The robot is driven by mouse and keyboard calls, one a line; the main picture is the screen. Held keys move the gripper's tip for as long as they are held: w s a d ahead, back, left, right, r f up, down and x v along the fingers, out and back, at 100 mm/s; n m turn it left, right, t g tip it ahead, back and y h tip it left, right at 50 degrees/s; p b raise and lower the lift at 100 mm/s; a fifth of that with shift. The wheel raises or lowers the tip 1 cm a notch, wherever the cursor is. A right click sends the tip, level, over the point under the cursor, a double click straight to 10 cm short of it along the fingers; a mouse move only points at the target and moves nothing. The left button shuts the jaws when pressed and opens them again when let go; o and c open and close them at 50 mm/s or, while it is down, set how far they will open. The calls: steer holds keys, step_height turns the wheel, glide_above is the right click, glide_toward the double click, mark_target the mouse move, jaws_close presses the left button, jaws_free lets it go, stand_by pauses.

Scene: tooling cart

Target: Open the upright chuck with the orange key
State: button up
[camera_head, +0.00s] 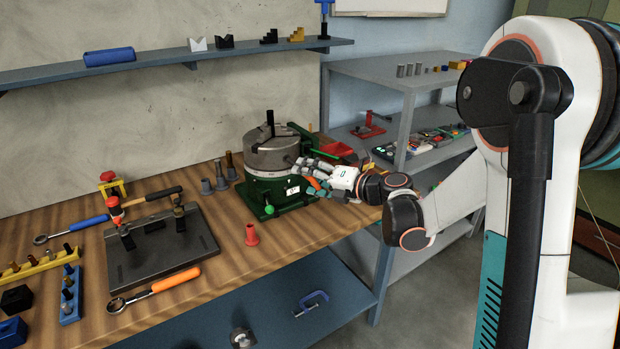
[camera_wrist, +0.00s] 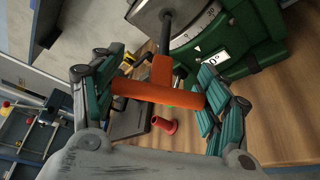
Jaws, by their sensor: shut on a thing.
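The grey round chuck (camera_head: 263,157) stands upright on a green rotary base (camera_head: 258,193) on the bench, with a black piece standing up from its top. In the wrist view the chuck's side (camera_wrist: 189,31) is at the top, above a degree scale. My gripper (camera_head: 318,176) is beside the chuck, on its right. It is shut on the orange key (camera_wrist: 161,92), with the crossbar between the two green-padded fingers. The key's dark shaft points at the chuck, and its far end overlaps the chuck's side. I cannot tell whether the tip is seated in a socket.
A red cone-like piece (camera_head: 251,236) stands in front of the base. A dark plate (camera_head: 160,250) with a hammer, and an orange-handled wrench (camera_head: 155,290), lie to the left. A grey shelf rack (camera_head: 405,80) stands behind my arm. A wall shelf (camera_head: 160,69) hangs above the bench.

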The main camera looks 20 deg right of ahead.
steer(key=shift+w, duration=0.1)
steer(key=shift+w+a, duration=0.25)
steer(key=shift+w, duration=0.35)
stand_by(0.7)
steer(key=shift+r+n+h+p, duration=0.15)
steer(key=shift+n+h+p, duration=0.35)
steer(key=shift+n, duration=0.5)
steer(key=n+h, duration=0.2)
steer(key=n, duration=0.1)
steer(key=shift+s+a+p, duration=0.1)
steer(key=shift+a+p, duration=0.05)
steer(key=shift+p, duration=0.2)
steer(key=n+h, duration=0.1)
steer(key=n, duration=0.1)
steer(key=n+h, duration=0.1)
steer(key=shift+f+n+h, duration=0.2)
steer(key=shift+n+h, duration=0.2)
steer(key=shift+n+t+h+b, duration=0.55)
steer(key=shift+n+h, duration=0.15)
steer(key=shift+n, duration=0.3)
steer(key=shift+n+t+h+b, duration=0.4)
steer(key=shift+n+h, duration=0.2)
steer(key=shift+n, duration=0.3)
